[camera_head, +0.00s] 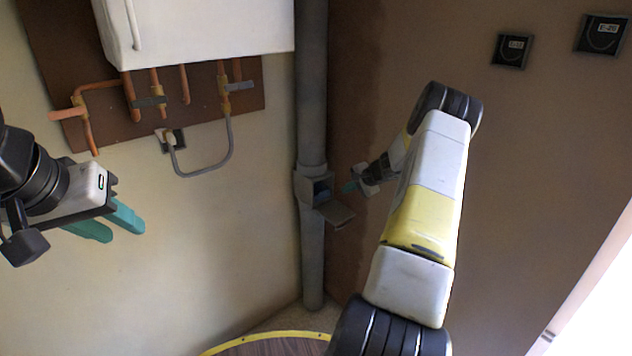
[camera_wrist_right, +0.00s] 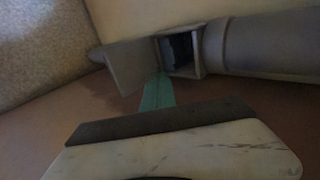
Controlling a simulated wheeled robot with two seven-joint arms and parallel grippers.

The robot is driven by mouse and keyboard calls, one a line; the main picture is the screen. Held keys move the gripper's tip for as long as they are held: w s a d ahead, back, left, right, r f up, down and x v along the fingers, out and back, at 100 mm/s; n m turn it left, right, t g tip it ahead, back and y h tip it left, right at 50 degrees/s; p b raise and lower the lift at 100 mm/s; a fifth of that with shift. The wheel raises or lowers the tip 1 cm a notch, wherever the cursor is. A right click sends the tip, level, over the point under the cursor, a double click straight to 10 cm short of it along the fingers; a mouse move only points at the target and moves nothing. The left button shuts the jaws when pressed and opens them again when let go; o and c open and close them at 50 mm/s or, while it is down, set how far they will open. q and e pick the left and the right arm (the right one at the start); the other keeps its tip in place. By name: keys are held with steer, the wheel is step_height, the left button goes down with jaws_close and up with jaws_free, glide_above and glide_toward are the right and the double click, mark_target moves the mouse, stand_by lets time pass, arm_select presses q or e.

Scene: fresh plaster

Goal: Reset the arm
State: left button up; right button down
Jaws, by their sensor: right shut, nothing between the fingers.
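My right arm reaches up from the lower right in the head view. Its gripper (camera_head: 350,187) has teal fingers and is close to the open hatch (camera_head: 322,190) of the grey vertical pipe (camera_head: 312,110). In the right wrist view the fingers (camera_wrist_right: 158,94) are together and empty, just in front of the square hatch opening (camera_wrist_right: 181,54). The hatch flap (camera_wrist_right: 134,66) hangs open beside them. I cannot tell whether the fingers touch the flap. My left gripper (camera_head: 118,225) is at the left with its two teal fingers apart and nothing between them.
A white boiler (camera_head: 200,30) hangs at the upper left, with copper pipes (camera_head: 132,97) and a grey looped pipe (camera_head: 205,172) below it. Two dark framed plates (camera_head: 512,50) are on the brown wall. A yellow-rimmed round surface (camera_head: 270,345) is at the bottom.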

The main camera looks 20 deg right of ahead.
steer(key=s+a+r+n+g+y, duration=0.1)
steer(key=s+a+r+n, duration=0.4)
steer(key=a+r, duration=0.65)
steer(key=s+a+r+n+g, duration=0.1)
steer(key=s+a+r+n, duration=0.2)
steer(key=s+a+r, duration=0.65)
steer(key=s+a+r+n+h, duration=0.1)
steer(key=s+a+r+n, duration=0.1)
steer(key=s+a+r, duration=0.4)
steer(key=s+a+r+n, duration=0.15)
steer(key=s+r, duration=0.25)
steer(key=s, duration=0.4)
steer(key=s+f+n+h, duration=0.1)
steer(key=s+n, duration=0.2)
steer(key=s, duration=1)
steer(key=shift+s+f+g, duration=0.2)
steer(key=shift+f+g, duration=0.05)
steer(key=shift+g, duration=0.05)
steer(key=shift+a, duration=0.1)
